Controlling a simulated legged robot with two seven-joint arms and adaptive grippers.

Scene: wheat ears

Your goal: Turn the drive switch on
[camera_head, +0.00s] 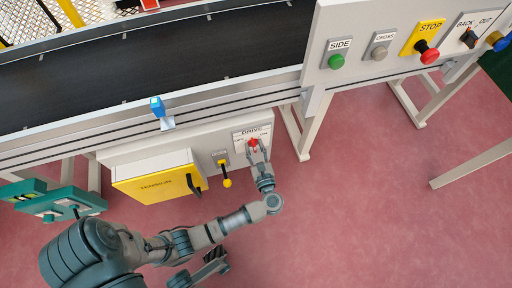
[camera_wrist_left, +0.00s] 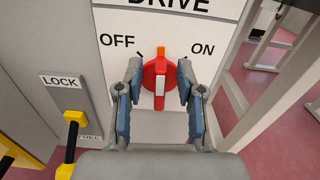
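The drive switch (camera_wrist_left: 158,80) is a red round knob with a raised handle and a white stripe, on a white panel marked DRIVE. Its handle stands about upright, between the OFF label (camera_wrist_left: 117,41) at left and the ON label (camera_wrist_left: 203,49) at right. My left gripper (camera_wrist_left: 159,74) is open, one finger on each side of the knob; I cannot tell whether they touch it. In the head view the left gripper (camera_head: 257,152) reaches the red knob (camera_head: 253,142) from below and partly hides it.
A yellow-tipped LOCK lever (camera_head: 226,182) and a yellow TENSION box (camera_head: 155,180) are left of the switch. The conveyor belt (camera_head: 150,65) runs above. Frame legs (camera_head: 303,130) stand right of the switch.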

